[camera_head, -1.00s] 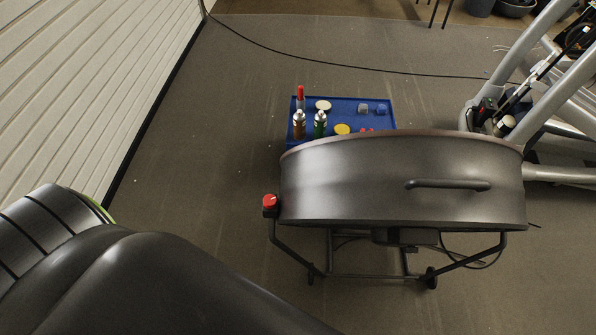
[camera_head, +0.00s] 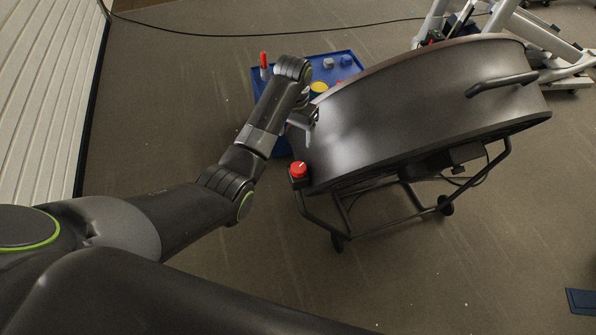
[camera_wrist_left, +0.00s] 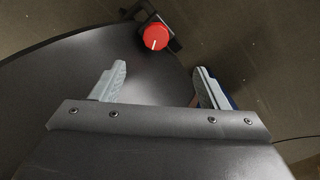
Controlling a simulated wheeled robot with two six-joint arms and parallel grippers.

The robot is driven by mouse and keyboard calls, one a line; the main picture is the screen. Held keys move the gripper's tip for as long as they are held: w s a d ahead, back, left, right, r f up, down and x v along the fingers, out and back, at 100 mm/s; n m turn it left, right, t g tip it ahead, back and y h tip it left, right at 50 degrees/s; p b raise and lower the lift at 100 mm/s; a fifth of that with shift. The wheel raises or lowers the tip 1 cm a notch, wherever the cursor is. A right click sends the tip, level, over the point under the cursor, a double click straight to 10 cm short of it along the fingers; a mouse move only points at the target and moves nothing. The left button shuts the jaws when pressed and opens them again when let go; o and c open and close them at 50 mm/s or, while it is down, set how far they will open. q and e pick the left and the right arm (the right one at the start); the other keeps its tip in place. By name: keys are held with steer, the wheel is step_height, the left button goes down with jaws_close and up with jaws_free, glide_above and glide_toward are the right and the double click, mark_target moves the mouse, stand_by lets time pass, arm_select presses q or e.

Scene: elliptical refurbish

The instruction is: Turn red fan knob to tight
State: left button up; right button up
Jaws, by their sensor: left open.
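The red fan knob (camera_head: 298,169) sits on a dark bracket at the left end of the big dark drum fan (camera_head: 420,110). In the left wrist view the knob (camera_wrist_left: 154,36) is a red disc with a white pointer line, beyond the fingertips and between them in width. My left gripper (camera_head: 305,117) is beside the fan's left side, above the knob in the head view. Its fingers stand apart with nothing between them in the left wrist view (camera_wrist_left: 158,78). The fan's surface (camera_wrist_left: 150,70) lies behind the left finger. My right gripper is not in view.
A blue tray (camera_head: 259,82) with a red-topped bottle (camera_head: 264,66), a yellow lid (camera_head: 318,88) and small parts lies behind the fan. A grey metal frame (camera_head: 530,40) stands at the back right.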

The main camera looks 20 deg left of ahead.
mark_target(299, 167)
arm_select(q)
steer(key=f+b, duration=0.1)
steer(key=f, duration=0.3)
steer(key=f+b, duration=0.1)
steer(key=f, duration=0.4)
steer(key=d+f+b, duration=0.1)
steer(key=f, duration=0.3)
steer(key=shift+w+f, duration=0.15)
steer(key=shift+w, duration=0.05)
steer(key=shift+f, duration=0.5)
steer(key=shift+c, duration=0.6)
steer(key=c, duration=0.9)
steer(key=shift+o, duration=0.2)
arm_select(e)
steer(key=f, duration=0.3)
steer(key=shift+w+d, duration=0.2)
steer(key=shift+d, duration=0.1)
